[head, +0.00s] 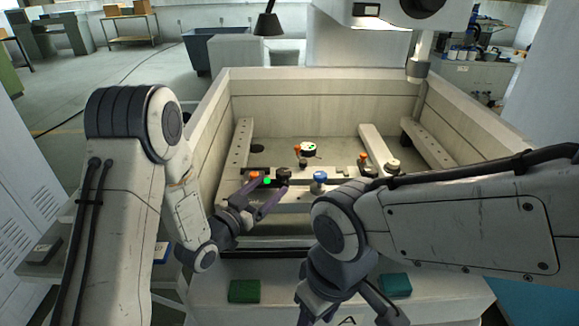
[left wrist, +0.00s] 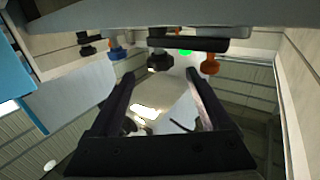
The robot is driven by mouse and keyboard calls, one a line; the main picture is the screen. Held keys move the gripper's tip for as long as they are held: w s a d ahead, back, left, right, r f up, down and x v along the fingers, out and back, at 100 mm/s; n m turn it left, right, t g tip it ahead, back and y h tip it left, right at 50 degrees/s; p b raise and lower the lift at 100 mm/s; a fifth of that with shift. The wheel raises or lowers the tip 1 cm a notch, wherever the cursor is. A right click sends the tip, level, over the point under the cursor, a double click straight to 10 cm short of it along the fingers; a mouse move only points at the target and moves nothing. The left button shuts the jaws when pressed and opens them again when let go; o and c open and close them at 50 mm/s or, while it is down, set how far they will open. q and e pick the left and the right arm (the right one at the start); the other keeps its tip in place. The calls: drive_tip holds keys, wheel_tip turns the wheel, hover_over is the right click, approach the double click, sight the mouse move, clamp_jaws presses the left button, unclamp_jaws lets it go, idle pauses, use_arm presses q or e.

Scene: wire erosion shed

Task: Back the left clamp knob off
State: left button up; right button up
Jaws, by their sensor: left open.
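A dark clamp knob (head: 283,174) stands at the left part of the fixture in the tank, on a dark clamp bar with an orange knob (head: 254,175) at its left end. My left gripper (head: 268,188) is open and empty, its fingers pointing at the dark knob from the front. In the left wrist view the dark knob (left wrist: 158,60) shows just beyond and between the open fingertips (left wrist: 160,84); I see no contact. The orange knob (left wrist: 210,64) shows to the right there. My right gripper (head: 345,308) is low at the bottom edge, its fingertips cut off.
A blue knob (head: 319,177) stands right of the dark knob. Another clamp with an orange knob (head: 363,158) and a pale-topped knob (head: 393,164) is farther right. Pale tank walls (head: 325,80) enclose the fixture. Green (head: 244,291) and teal (head: 396,285) blocks lie in front.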

sight(288, 169)
use_arm(q)
drive_tip(key=p+x, duration=0.1)
drive_tip(key=x, duration=0.3)
drive_tip(key=p+x, duration=0.2)
drive_tip(key=x, duration=0.3)
drive_tip(key=shift+r, duration=0.2)
drive_tip(key=shift+w+d+f, duration=0.1)
drive_tip(key=shift+w+d, duration=0.25)
drive_tip(key=shift+w, duration=0.15)
clamp_jaws()
